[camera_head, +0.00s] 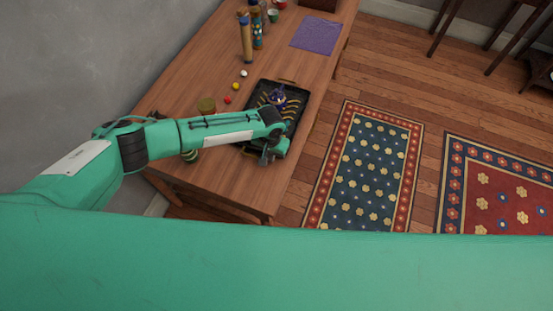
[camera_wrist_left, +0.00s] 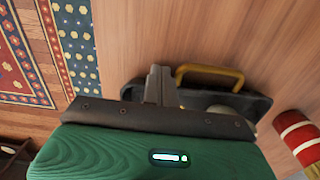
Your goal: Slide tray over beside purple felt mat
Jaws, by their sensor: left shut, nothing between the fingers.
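The black tray with gold stripes (camera_head: 300,104) lies on the wooden table, with a small dark blue teapot (camera_head: 277,98) standing on it. The purple felt mat (camera_head: 316,35) lies flat farther back on the table, apart from the tray. My left gripper (camera_head: 266,158) is at the tray's near end, shut and empty. In the left wrist view its closed fingers (camera_wrist_left: 158,86) are beside the tray's yellow handle (camera_wrist_left: 210,74). Whether they touch the tray is unclear. My arm hides part of the tray's near end. My right gripper is not in view.
Tall cylinders (camera_head: 245,38) stand at the back left. A red-and-white striped object (camera_wrist_left: 300,138) is close in the left wrist view. Table between tray and mat looks clear.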

